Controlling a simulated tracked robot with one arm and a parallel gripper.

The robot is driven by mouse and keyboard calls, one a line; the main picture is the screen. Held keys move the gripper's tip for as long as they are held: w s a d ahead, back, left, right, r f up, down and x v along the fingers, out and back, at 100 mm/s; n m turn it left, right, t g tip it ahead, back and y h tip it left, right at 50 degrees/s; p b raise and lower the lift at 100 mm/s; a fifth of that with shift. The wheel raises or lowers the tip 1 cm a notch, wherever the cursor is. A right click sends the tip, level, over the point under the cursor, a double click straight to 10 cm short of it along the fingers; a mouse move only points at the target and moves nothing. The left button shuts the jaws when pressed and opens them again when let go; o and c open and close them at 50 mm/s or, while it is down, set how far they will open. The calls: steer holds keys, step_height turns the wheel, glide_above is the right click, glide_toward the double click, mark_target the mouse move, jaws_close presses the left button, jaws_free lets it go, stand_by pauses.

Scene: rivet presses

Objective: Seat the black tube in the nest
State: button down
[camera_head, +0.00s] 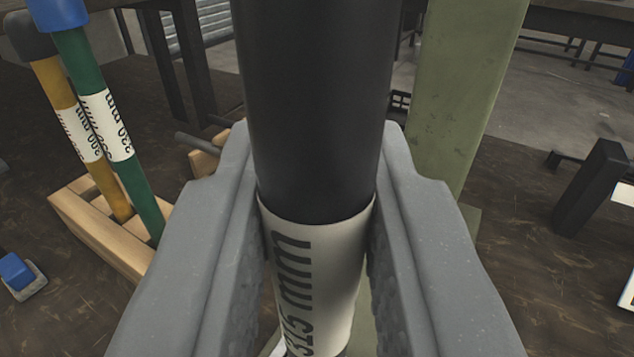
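The black tube (315,110) stands upright in the middle of the view, running out of the top of the picture. It has a white label with dark print reading "mm" and digits that look like 315. My gripper (318,205) has one grey finger on each side of the tube, close against it around the label, and is shut on it. The tube's lower end is out of sight below the picture. I cannot make out the nest; the tube and fingers cover the area beneath.
A green press post (460,90) rises just behind the tube on the right. At left, a green tube (135,185) and a yellow tube (105,180) lean in a wooden rack (110,235). A blue-topped block (18,272) lies lower left. A black bracket (592,185) stands at right.

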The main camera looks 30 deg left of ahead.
steer(key=shift+f, duration=0.95)
steer(key=c, duration=1.2)
jaws_free()
steer(key=shift+s+d, duration=0.1)
steer(key=p+v, duration=0.1)
steer(key=v, duration=1.2)
steer(key=shift+s+d+p, duration=0.15)
steer(key=shift+s+p, duration=0.05)
steer(key=shift+p, duration=0.1)
